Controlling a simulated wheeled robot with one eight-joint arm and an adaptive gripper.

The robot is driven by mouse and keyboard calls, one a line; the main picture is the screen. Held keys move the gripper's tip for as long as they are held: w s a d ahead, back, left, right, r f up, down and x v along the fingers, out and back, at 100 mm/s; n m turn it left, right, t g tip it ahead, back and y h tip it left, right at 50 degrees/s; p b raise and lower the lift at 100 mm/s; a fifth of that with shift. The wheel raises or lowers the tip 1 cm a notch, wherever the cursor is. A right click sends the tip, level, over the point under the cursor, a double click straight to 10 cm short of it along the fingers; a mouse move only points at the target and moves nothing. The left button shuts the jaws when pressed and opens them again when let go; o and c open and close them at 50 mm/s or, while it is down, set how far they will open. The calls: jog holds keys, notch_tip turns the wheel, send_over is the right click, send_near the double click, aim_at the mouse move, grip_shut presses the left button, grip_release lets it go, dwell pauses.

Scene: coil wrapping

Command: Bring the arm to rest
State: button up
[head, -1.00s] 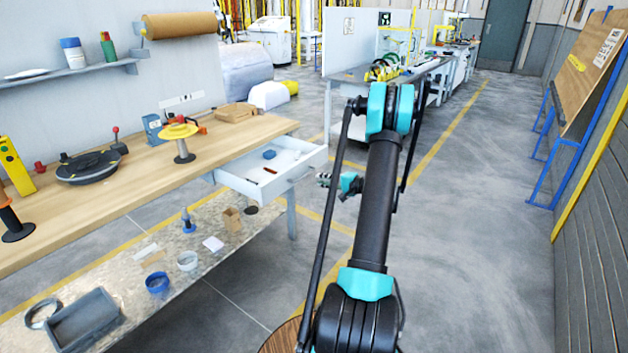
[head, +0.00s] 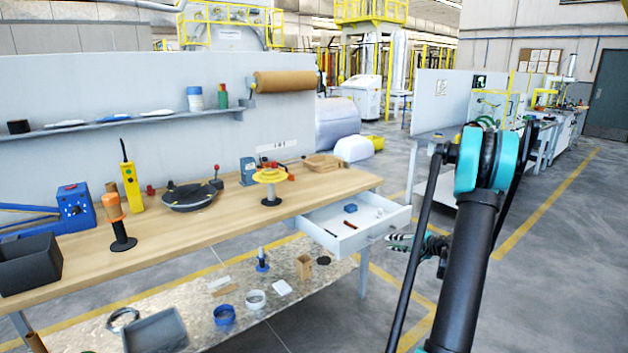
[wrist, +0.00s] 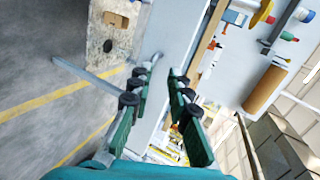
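My gripper shows in the head view (head: 400,240) beside the right end of the workbench, near the open drawer and partly hidden by my arm. In the wrist view my gripper (wrist: 165,75) has its two green fingers apart, with a clear gap and nothing held between them. My dark arm with teal joints reaches up the right side of the head view. The open white drawer (head: 345,240) holds a small blue item (head: 350,208) and a few small tools.
The wooden workbench (head: 170,235) carries a yellow spool stand (head: 270,180), a black turntable (head: 190,195) and an orange-handled stand (head: 114,220). A lower shelf holds a grey tray (head: 157,335) and rings. The floor (head: 560,270) on the right is clear.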

jog(key=s+a+r+n+g+h, duration=0.3)
jog(key=s+a+n+g, duration=0.15)
jog(key=s+a, duration=1)
jog(key=s+f+n+g+h, duration=0.1)
jog(key=s+n+h, duration=0.1)
jog(key=s, duration=0.9)
jog(key=s+d+f+n+g+h, duration=0.1)
jog(key=s+n+h, duration=0.1)
jog(key=s, duration=0.9)
jog(key=shift+s+f+n+h, duration=0.3)
jog(key=shift+f+n+h, duration=0.05)
jog(key=shift+h, duration=0.45)
